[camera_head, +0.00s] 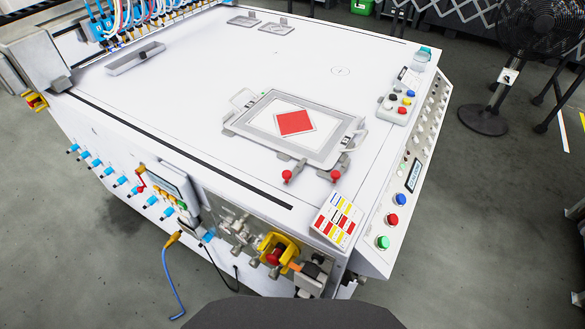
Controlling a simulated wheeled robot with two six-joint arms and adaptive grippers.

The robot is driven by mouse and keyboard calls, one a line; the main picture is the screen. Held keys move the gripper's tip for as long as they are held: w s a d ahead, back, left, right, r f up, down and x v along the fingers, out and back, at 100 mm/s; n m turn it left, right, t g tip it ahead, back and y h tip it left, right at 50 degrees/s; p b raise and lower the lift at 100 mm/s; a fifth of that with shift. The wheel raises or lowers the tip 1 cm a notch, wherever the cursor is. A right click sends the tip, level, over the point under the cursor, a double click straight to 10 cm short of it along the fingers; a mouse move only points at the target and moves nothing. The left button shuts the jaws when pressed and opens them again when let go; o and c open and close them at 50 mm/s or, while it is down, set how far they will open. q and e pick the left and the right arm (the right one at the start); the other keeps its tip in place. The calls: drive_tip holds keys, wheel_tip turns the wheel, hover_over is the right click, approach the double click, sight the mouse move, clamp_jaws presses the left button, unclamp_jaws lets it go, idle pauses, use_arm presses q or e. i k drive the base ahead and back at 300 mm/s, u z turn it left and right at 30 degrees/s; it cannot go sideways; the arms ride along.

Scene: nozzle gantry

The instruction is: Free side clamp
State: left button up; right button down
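A grey frame fixture (315,158) lies on the white machine top, holding a white sheet with a red diamond (295,122). Two small clamps with red knobs, a left one (287,175) and a right one (335,175), sit at its near edge. A grey metal bracket or clamp (356,138) is at the fixture's right side; whether it is closed is too small to tell. A grey wire-like handle (243,97) stands at its far left corner. Neither of my grippers is in view.
A control pad with coloured buttons (398,105) and a clear-lidded jar (421,58) stand to the right. A colour card (337,218) lies at the near corner. A nozzle row (125,22) lines the back left.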

sight(288, 176)
drive_tip(key=u, duration=1.4)
drive_tip(key=k, duration=1.15)
drive_tip(key=z, duration=1.85)
drive_tip(key=i, duration=0.5)
drive_tip(key=u, duration=0.05)
